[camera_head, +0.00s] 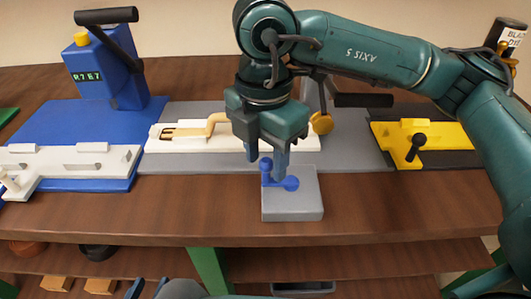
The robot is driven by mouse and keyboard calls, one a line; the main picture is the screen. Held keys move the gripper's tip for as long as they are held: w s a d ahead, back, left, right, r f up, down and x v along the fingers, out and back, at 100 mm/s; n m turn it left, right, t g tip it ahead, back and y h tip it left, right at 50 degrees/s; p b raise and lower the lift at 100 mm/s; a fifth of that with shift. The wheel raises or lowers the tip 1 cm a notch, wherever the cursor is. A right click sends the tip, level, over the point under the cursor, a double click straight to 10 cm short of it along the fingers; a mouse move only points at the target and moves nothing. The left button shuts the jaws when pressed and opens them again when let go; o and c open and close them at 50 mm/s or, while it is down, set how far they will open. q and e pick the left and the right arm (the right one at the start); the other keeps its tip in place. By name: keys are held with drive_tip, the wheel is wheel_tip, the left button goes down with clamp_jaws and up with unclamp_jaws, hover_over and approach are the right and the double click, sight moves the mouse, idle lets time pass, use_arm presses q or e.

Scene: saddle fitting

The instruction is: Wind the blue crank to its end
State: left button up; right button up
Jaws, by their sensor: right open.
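The blue crank (289,184) sits on top of a grey block (292,208) near the table's front edge. Its upright handle stands at the left end of its arm. My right gripper (267,163) points down just over the crank, with its two fingers apart around or just behind the handle. I cannot tell whether they touch it. My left gripper (147,289) shows only in part at the bottom edge, below the tabletop. Its two fingertips are apart with nothing visible between them.
A blue machine (112,75) with a black lever and a display stands at the back left. A white fixture (75,165) lies before it. A white rail (175,145) lies behind the crank block. A yellow clamp (410,140) is at the right.

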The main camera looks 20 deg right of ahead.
drive_tip(key=shift+c, duration=0.4)
clamp_jaws()
drive_tip(key=shift+s+n+b, duration=0.1)
drive_tip(key=shift+n+b, duration=0.2)
